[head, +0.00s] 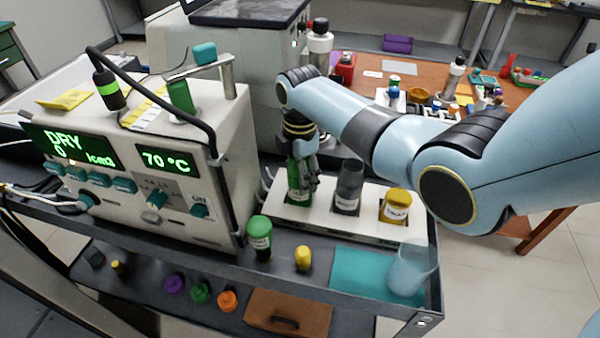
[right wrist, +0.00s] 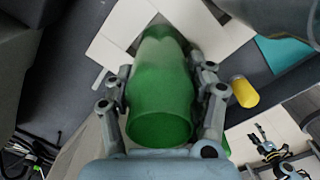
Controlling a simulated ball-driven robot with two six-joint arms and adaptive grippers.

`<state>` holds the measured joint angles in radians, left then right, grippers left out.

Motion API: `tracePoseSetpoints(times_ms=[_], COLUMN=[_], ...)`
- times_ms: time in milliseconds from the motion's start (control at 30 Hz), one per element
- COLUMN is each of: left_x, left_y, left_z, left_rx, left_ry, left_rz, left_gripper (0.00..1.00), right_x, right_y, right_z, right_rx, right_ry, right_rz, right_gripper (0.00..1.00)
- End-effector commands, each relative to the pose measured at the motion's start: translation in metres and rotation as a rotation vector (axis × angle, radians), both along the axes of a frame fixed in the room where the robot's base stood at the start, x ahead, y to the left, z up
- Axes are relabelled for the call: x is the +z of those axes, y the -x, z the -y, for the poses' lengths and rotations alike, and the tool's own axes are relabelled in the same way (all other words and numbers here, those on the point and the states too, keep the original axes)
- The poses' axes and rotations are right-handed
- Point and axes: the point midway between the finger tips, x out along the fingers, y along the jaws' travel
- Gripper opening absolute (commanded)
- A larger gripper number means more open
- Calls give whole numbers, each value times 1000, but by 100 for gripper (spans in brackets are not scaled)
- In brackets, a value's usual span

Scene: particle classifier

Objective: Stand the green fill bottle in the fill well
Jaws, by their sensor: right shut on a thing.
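The green fill bottle (head: 296,185) is upright in my right gripper (head: 302,160), at the left end of the white rack (head: 322,222). My right gripper comes down from above and is shut around it. In the right wrist view the green bottle (right wrist: 160,100) fills the space between the two fingers (right wrist: 163,82). The bottle's lower end is at the rack, but I cannot tell whether it is seated in a well or just above it. The fill well's opening is hidden behind the bottle. My left gripper is not in view.
A grey bottle (head: 348,187) and a yellow bottle (head: 396,206) stand in the rack to the right. A green-capped bottle (head: 260,240) and a yellow bottle (head: 303,258) stand in front. The instrument box (head: 230,150) is close at left.

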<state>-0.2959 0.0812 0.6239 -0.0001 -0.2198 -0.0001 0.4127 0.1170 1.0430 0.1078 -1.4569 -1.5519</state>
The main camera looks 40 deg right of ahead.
Motion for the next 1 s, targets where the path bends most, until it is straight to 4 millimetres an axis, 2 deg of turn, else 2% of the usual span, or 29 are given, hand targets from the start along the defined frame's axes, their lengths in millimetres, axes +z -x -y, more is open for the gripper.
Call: tracePoseSetpoints(times_ms=[33,200,467,567,667,1000], left_x=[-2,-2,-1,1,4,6], left_y=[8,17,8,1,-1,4], left_z=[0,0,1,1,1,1], left_rx=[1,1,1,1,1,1], left_ry=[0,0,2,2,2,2], left_rz=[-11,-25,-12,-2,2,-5], left_gripper=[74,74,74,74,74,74], right_x=[-2,-1,-1,5,20,93], right_y=[0,0,0,0,-1,-1], right_z=[0,0,0,0,1,0], right_rx=[0,0,0,0,0,0], right_ry=[0,0,0,0,1,1], right_rz=[-1,-1,-1,2,3,3], right_gripper=[57,79,80,80,80,80])
